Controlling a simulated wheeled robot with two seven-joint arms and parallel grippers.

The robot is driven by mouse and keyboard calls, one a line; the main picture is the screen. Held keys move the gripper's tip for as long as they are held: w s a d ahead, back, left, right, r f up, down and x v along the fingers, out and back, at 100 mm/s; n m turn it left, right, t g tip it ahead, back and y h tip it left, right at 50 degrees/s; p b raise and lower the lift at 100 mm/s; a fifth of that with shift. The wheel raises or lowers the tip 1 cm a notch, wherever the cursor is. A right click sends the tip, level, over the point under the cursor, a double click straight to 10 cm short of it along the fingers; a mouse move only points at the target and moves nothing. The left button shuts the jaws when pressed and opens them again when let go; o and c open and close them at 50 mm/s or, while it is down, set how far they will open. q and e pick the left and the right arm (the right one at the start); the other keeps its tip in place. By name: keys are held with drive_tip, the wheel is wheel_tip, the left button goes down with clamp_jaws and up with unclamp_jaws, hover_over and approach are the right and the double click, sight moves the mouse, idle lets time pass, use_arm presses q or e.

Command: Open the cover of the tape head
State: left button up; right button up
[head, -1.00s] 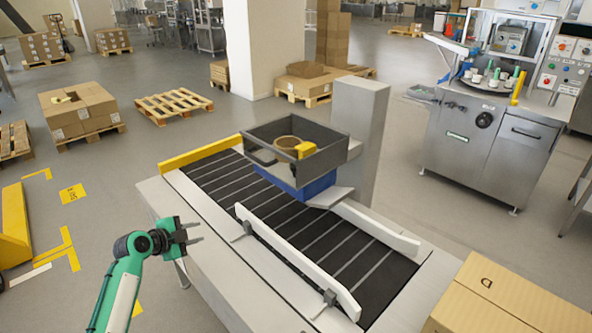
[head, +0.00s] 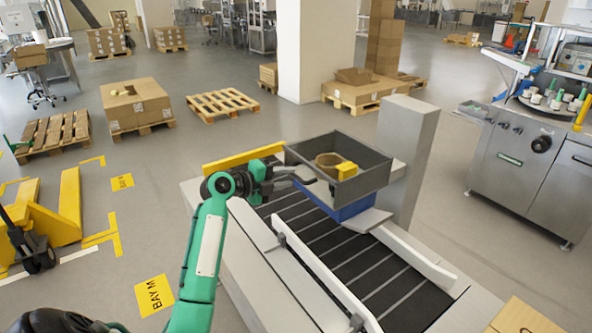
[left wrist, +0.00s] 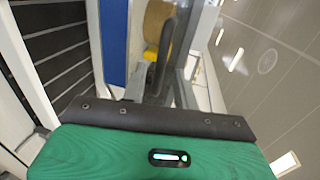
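The tape head (head: 345,205) stands over the conveyor on a grey column. Its dark grey upper part (head: 365,185) is a tray-like housing with raised walls and a dark handle on its left side. A brown tape roll (head: 328,160) and a yellow block show inside, above a blue base. My left gripper (head: 296,173) is at the handle side, its fingers apart. In the left wrist view the dark handle (left wrist: 166,45) appears between the fingers; contact cannot be told. The blue base (left wrist: 112,45) is left of them. My right gripper is not in view.
The conveyor (head: 320,250) has white guide rails (head: 310,275) along its dark belt. The grey column (head: 408,150) rises behind the tape head. A cardboard box (head: 525,318) is at the lower right.

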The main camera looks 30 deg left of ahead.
sight(293, 176)
use_arm(q)
drive_tip(key=shift+p+x, duration=0.5)
drive_tip(key=shift+x, duration=1.4)
clamp_jaws()
